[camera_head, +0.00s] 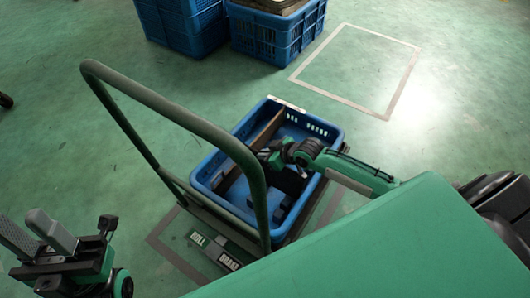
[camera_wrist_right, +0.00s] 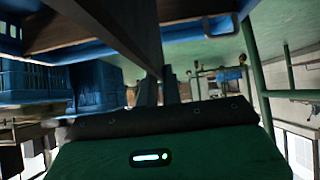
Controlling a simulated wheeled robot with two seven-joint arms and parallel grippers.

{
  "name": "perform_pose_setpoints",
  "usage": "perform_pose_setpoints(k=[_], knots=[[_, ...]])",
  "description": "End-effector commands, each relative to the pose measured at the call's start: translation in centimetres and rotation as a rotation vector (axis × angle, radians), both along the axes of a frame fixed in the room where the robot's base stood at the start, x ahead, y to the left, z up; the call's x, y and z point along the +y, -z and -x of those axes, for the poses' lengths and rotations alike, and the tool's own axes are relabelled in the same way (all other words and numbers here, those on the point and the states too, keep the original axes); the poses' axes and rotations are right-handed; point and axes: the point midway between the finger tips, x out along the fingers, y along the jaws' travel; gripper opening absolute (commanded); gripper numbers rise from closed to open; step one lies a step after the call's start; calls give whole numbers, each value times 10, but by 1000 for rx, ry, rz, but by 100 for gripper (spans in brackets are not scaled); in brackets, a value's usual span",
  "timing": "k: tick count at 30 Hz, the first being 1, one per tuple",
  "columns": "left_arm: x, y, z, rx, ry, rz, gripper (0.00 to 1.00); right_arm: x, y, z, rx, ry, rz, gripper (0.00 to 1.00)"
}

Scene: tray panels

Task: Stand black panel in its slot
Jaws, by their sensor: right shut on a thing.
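The blue crate (camera_head: 327,147) sits on a trolley, and a brown panel (camera_head: 262,137) stands lengthwise inside it. My right gripper (camera_head: 276,160) reaches in over the crate from the right. A dark panel, which looks like the black panel (camera_head: 288,181), shows just below this gripper, inside the crate's outline. The right gripper is shut on it; its fingers also show in the right wrist view (camera_wrist_right: 161,92), where the grip itself is hard to make out. The panel's lower edge and its slot are hidden. My left gripper (camera_head: 36,232) is open and empty at the lower left, away from the crate.
The trolley's green handle (camera_head: 165,105) arches over the left side of the crate. Grey blocks (camera_head: 278,214) show in the crate. More blue crates (camera_head: 287,38) stand behind. The floor at the upper right, with a marked rectangle (camera_head: 405,77), is clear.

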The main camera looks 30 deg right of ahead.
Motion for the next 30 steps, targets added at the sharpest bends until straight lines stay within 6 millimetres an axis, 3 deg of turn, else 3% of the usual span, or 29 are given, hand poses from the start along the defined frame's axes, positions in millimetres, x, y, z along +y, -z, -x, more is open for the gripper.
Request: perform_pose_setpoints(k=[17,30], knots=[[0,3,0,0,0,0,33,0,7,0,-1,0,-1,0],[0,12,0,0,0,0,33,0,24,0,0,0,0,0]])
